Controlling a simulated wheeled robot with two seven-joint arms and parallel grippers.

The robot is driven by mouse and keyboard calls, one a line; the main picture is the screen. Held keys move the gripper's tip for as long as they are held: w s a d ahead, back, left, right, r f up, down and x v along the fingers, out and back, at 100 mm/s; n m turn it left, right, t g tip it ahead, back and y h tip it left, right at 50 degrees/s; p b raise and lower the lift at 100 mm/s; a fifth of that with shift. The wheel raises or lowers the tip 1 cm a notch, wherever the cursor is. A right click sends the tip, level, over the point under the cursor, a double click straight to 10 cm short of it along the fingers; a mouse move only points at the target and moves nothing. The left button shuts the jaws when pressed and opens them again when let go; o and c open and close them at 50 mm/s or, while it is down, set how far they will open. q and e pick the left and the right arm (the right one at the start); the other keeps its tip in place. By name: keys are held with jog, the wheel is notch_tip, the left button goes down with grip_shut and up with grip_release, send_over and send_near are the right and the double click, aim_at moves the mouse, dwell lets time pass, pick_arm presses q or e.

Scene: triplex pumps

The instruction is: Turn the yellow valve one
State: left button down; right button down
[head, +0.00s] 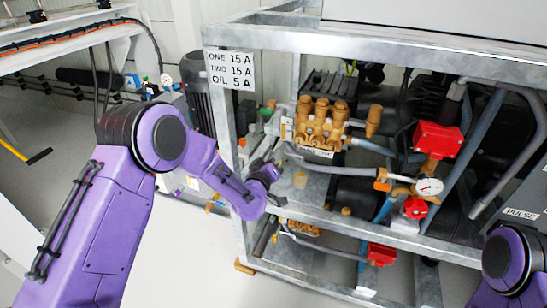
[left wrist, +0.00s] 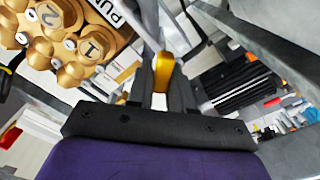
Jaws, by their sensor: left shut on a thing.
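The yellow valve handle (left wrist: 163,72) stands between my left gripper's fingers in the left wrist view. My left gripper (left wrist: 162,88) is shut on it. In the head view my left gripper (head: 277,172) reaches in at the left front of the pump frame, below the upper brass pump (head: 322,122). In the left wrist view brass caps numbered 1 and 2 (left wrist: 92,48) show at the upper left, beside a partly cut-off label (left wrist: 108,12). My right gripper is not in view; only part of my right arm shows.
The grey metal frame (head: 430,45) surrounds the pumps, with its left post (head: 222,115) close to my left arm. Red boxes (head: 437,140), a gauge (head: 429,187) and hoses fill the right side. A second brass pump (head: 300,228) sits below. Floor at front left is clear.

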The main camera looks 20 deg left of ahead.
pick_arm(q)
jog(key=c, duration=1.1)
grip_release()
jog(key=s, duration=1)
jog(key=shift+s+a, duration=0.2)
jog(key=shift+s, duration=0.1)
